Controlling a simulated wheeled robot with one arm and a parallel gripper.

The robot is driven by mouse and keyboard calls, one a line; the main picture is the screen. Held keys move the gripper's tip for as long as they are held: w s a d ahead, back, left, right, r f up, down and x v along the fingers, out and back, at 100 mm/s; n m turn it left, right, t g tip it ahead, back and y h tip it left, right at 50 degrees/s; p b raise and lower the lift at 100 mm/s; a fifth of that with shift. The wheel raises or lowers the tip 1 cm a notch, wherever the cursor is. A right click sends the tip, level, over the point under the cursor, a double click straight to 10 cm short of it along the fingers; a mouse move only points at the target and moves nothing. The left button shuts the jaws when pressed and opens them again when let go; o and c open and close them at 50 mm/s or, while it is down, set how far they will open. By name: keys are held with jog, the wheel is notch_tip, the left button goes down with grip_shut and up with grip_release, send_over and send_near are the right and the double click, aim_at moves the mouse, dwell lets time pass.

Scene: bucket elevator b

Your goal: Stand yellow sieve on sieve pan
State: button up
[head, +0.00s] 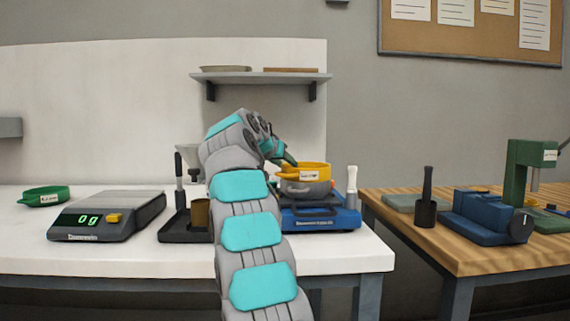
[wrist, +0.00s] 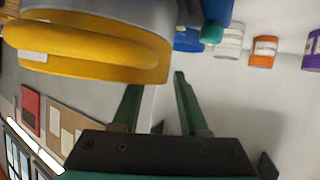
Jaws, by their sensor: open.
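The yellow sieve (head: 315,168) sits upright on top of the grey sieve pan (head: 318,188), on a blue shaker base (head: 335,218) in the head view. In the wrist view, the yellow sieve (wrist: 80,52) fills the upper left against the grey pan (wrist: 125,13), with the picture turned over. My gripper (wrist: 155,82) is open and empty, its two green fingers apart. The fingertips are close beside the sieve, with no visible contact. In the head view my gripper (head: 290,161) is at the sieve's left side, partly hidden by my arm.
A scale (head: 105,215) and a green sieve (head: 44,196) are on the left of the white bench. A dark stand with a funnel (head: 188,158) is partly behind my arm. A white-handled brush (head: 352,180) stands right of the sieve. A shelf (head: 260,77) hangs above.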

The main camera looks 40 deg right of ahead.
jog(key=shift+r+p, duration=0.4)
jog(key=shift+r, duration=0.25)
jog(key=b+v, duration=0.2)
jog(key=v, duration=1)
jog(key=shift+f, duration=0.2)
